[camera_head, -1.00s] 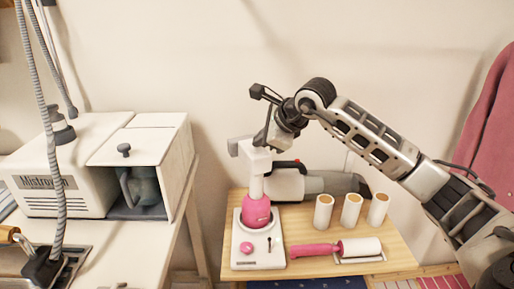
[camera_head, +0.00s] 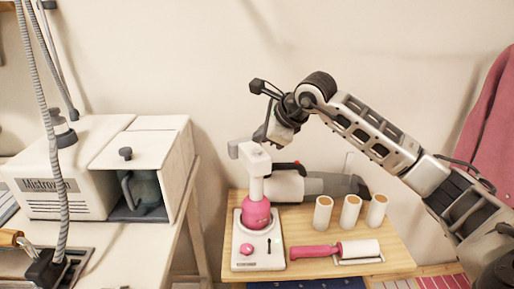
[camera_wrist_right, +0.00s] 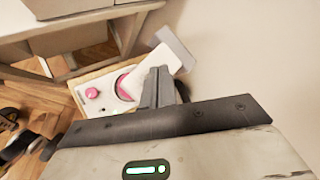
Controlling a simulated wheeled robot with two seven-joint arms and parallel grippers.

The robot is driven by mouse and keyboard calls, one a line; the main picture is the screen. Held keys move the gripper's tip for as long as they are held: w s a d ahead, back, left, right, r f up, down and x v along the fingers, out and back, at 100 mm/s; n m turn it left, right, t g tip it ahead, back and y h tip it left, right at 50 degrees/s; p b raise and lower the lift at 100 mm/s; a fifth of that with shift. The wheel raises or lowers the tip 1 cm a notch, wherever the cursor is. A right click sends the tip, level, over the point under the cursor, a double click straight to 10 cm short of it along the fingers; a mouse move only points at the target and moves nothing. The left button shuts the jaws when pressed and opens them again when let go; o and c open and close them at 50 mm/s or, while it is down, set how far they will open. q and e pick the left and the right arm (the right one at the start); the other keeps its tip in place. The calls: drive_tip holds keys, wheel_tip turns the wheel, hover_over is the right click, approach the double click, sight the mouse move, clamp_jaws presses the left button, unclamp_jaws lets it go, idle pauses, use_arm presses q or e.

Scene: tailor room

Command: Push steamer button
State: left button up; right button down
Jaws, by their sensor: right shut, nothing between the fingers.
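The steamer is pink and white and stands upright in a white base (camera_head: 240,263) at the left end of a small wooden table. A round pink button (camera_head: 246,249) sits on the base's front left; it also shows in the right wrist view (camera_wrist_right: 91,92). The steamer's white upper part (camera_head: 256,158) rises above the base and shows in the wrist view (camera_wrist_right: 151,65). My right gripper (camera_head: 263,134) is above and behind the steamer, well above the button. In the wrist view its fingers (camera_wrist_right: 161,72) are together and empty, overlapping the steamer's outline. I cannot tell whether they touch it.
A grey and white handheld device (camera_head: 290,187) lies behind the steamer. Three white rolls (camera_head: 350,212) and a pink-handled lint roller (camera_head: 345,249) occupy the wooden table (camera_head: 397,255). A white boxy machine (camera_head: 60,165) stands on the left table. Space in front of the button looks clear.

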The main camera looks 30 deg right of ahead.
wheel_tip(320, 180, up, 5)
drive_tip(key=p, duration=0.3)
idle(0.4)
